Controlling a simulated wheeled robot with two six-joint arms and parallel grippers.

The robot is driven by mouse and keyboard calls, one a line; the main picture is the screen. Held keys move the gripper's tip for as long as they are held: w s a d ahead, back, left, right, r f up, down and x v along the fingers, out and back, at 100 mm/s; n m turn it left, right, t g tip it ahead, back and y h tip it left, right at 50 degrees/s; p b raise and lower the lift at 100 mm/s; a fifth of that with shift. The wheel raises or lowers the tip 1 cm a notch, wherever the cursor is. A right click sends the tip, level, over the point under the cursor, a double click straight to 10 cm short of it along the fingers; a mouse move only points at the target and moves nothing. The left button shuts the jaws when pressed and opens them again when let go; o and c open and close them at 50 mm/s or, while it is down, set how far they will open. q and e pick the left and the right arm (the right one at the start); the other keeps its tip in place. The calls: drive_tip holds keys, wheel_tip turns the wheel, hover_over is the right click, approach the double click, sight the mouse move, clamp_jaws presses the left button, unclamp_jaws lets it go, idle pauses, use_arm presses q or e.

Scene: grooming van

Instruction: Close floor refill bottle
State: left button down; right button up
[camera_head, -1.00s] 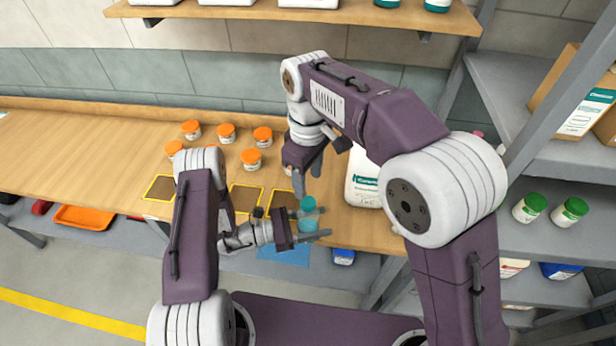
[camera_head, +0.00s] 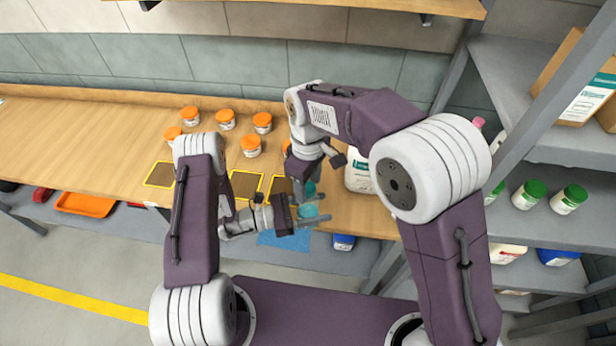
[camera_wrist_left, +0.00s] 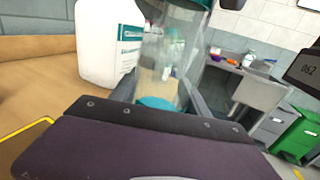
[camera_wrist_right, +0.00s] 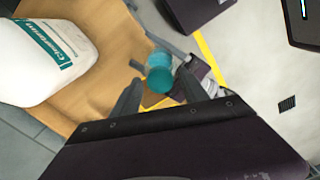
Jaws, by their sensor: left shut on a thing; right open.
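The refill bottle (camera_head: 309,209) is clear with teal parts. My left gripper (camera_head: 308,217) is shut on it near the front edge of the bench. In the left wrist view the bottle (camera_wrist_left: 172,60) stands slightly tilted between the fingers, with teal at its base and a teal part at its top, cut by the frame edge. My right gripper (camera_head: 304,187) is open just above the bottle, pointing down. In the right wrist view the teal top (camera_wrist_right: 158,72) shows between its open fingers. Whether the top is a seated lid I cannot tell.
A large white jug (camera_head: 358,178) stands on the bench close to the right gripper. Several orange-lidded jars (camera_head: 250,145) stand at the back left. Yellow-edged dark squares (camera_head: 245,185) mark the bench front. A shelf with green-lidded jars (camera_head: 570,199) is at the right.

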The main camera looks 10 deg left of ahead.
clamp_jaws()
drive_tip(key=shift+o, duration=0.8)
unclamp_jaws()
wheel_tip(320, 180, up, 12)
